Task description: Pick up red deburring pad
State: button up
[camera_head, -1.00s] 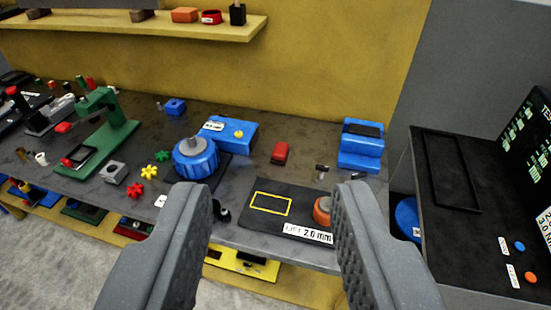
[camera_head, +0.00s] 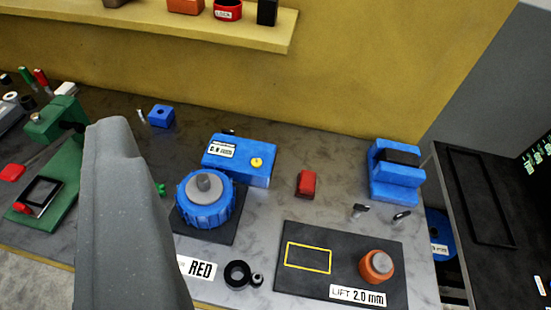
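The red deburring pad (camera_head: 306,184) looks like a small red block. It lies on the dark grey bench, right of the blue block with a yellow knob and left of the blue stepped block. One grey finger of my gripper (camera_head: 118,150) shows large at the left of the view, close to the camera. A second finger is not visible, so the opening between them cannot be judged. The visible finger is well to the left of the pad and apart from it. The pad is in full view, with nothing seen gripping it.
A blue round dial (camera_head: 205,200) and the blue yellow-knobbed block (camera_head: 240,160) stand left of the pad. The blue stepped block (camera_head: 394,172) stands right. A black mat (camera_head: 340,250) with an orange knob (camera_head: 377,266) lies in front. A yellow shelf (camera_head: 200,30) hangs behind.

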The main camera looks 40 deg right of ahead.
aim_at(305, 180)
jog(key=z, duration=0.2)
jog(key=i, duration=0.95)
jog(key=z, duration=0.5)
